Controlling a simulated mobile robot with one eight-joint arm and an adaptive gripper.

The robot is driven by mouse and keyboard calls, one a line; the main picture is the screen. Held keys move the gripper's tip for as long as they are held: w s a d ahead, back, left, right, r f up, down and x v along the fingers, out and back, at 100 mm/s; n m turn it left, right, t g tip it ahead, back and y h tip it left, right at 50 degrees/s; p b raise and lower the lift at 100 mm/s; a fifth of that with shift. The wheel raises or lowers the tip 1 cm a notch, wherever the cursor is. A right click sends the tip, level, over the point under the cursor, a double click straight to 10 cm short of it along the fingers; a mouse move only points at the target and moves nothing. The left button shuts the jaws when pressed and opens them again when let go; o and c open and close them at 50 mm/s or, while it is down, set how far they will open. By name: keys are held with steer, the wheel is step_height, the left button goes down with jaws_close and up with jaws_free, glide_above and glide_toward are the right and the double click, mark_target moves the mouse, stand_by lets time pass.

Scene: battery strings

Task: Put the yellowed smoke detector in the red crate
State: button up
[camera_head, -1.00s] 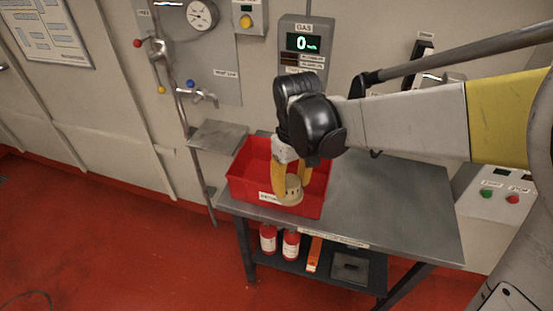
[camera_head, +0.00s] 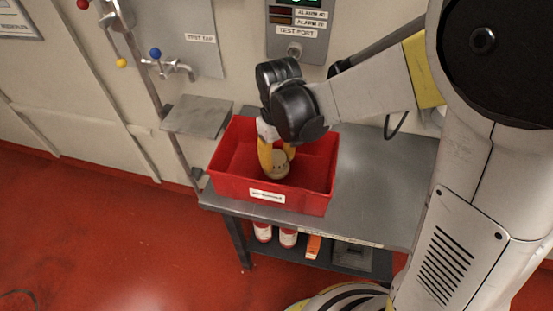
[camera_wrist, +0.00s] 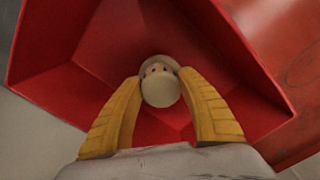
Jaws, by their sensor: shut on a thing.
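The yellowed smoke detector (camera_head: 277,165) is a small cream round thing held between the yellow fingers of my gripper (camera_head: 275,160). In the wrist view the detector (camera_wrist: 160,84) sits between the two fingertips (camera_wrist: 160,88), with the red crate's inside around and below it. The red crate (camera_head: 318,197) stands on a grey metal table and has a white label on its front wall. My gripper points down into the crate, fingers below the rim line in the head view. I cannot tell whether the detector touches the crate floor.
The grey table (camera_head: 375,190) has bare room to the right of the crate. A small metal shelf (camera_head: 197,117) and a tap (camera_head: 170,68) are on the wall at the left.

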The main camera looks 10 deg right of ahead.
mark_target(278, 166)
steer(key=shift+f+b, duration=0.55)
steer(key=shift+f, duration=1.05)
steer(key=shift+f, duration=0.25)
steer(key=o, duration=1.2)
steer(key=shift+r, duration=0.1)
steer(key=shift+r, duration=0.1)
